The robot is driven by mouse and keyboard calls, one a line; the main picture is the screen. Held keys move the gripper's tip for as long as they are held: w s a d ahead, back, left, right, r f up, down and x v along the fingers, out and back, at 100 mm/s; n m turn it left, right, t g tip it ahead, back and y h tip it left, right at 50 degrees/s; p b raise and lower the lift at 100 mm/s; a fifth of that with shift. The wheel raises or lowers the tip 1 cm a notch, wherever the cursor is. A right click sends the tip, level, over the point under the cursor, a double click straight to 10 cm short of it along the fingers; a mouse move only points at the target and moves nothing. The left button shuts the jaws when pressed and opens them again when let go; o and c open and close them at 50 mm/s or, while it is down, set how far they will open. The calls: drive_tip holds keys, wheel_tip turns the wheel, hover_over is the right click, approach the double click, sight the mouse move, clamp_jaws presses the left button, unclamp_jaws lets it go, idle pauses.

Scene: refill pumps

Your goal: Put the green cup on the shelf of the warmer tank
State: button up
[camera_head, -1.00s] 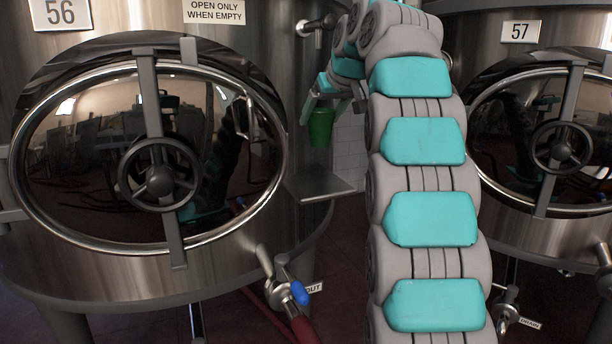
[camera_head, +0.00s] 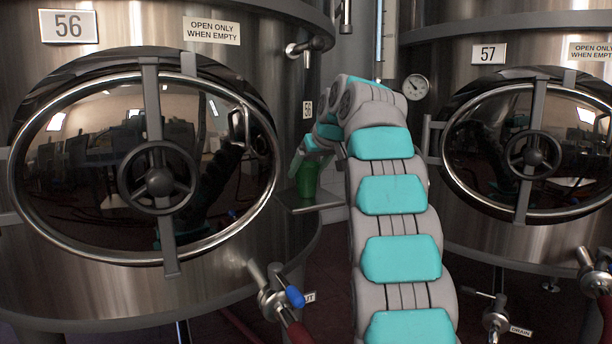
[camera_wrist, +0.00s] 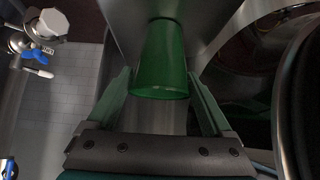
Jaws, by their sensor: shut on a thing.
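The green cup (camera_head: 308,182) is upright between the fingers of my gripper (camera_head: 303,166), right at the shelf (camera_head: 322,203) on the side of tank 56 (camera_head: 120,285). Its base appears at or just above the shelf surface; I cannot tell if it touches. In the wrist view the cup (camera_wrist: 160,62) sits between both green fingers of the gripper (camera_wrist: 161,84), which is shut on it. Tank 57 (camera_head: 480,245) stands to the right. A small dial gauge (camera_head: 415,86) is near it, too small to read.
Tank 56 has a round hatch with a handwheel (camera_head: 158,181), a tap (camera_head: 309,46) above the shelf and a blue-handled valve (camera_head: 294,297) below. A valve (camera_head: 495,318) sits below tank 57. My arm fills the gap between the tanks.

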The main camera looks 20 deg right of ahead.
drive_tip(key=o, duration=1.1)
drive_tip(key=shift+c, duration=0.2)
drive_tip(key=shift+r, duration=0.15)
drive_tip(key=p+v, duration=0.1)
drive_tip(key=v, duration=1.1)
